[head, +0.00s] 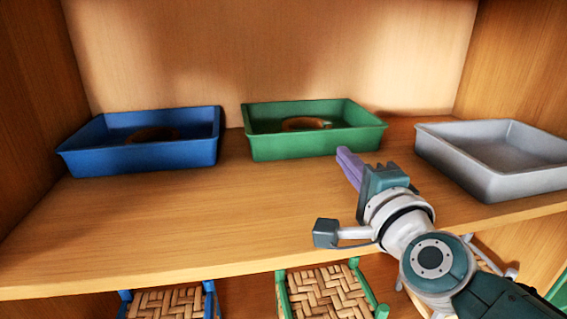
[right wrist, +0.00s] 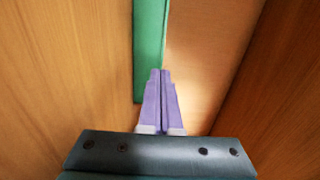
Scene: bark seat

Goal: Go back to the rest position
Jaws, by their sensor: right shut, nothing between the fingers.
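My right gripper (head: 345,156) is shut and empty, its purple fingers pressed together just in front of the green tray's front right corner. In the right wrist view its fingertips (right wrist: 160,72) overlap the edge of the green tray (right wrist: 149,45); I cannot tell whether they touch it. The green tray (head: 270,148) stands on the wooden shelf (head: 200,225), with a brown ring-shaped thing (head: 305,124) inside. My left gripper is not in view.
A blue tray (head: 145,160) with a brown round thing (head: 155,134) inside stands at left. An empty grey tray (head: 475,172) stands at right, near my right arm. Woven seats with blue (head: 165,303) and green (head: 325,292) frames are below. The shelf's front left is clear.

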